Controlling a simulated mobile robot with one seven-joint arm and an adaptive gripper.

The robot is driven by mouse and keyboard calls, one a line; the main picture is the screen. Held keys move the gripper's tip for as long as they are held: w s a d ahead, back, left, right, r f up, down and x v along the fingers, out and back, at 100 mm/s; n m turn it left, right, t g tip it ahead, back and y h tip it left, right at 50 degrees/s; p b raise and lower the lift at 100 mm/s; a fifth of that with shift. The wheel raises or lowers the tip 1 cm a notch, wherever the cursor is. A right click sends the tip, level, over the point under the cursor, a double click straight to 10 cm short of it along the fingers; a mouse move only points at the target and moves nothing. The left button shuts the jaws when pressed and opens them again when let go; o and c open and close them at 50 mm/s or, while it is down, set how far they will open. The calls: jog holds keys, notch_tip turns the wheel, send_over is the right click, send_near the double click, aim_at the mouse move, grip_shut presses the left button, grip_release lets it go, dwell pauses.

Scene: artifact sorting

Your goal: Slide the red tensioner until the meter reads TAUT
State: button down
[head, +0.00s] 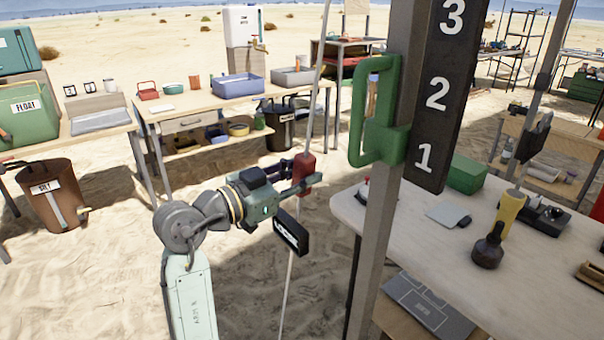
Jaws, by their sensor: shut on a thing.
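The red tensioner (307,166) is a small block on a thin pale line (318,100) that runs steeply down through it. My gripper (303,178) comes from the left and is shut on the tensioner, with its fingers at the block's lower part. The block's far side is hidden. A small black box with a white display (291,233) hangs beside the line just below my gripper; it looks like the meter. Its lettering is tilted and too small to read, so I cannot tell its reading.
A grey post (380,215) with a green handle (366,135) and a black board numbered 1 to 3 (437,95) stands close right. A white-topped table (400,215) is behind it. A wooden bench (180,110) stands at back left. Sand between is open.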

dwell(0.4)
jog(key=r, duration=0.3)
jog(key=shift+s+d+p, duration=0.15)
jog(key=shift+s+p, duration=0.05)
jog(key=shift+p, duration=0.2)
jog(key=shift+f, duration=0.1)
jog(key=c, duration=1.2)
grip_release()
jog(key=shift+c, duration=0.2)
jog(key=v, duration=1.2)
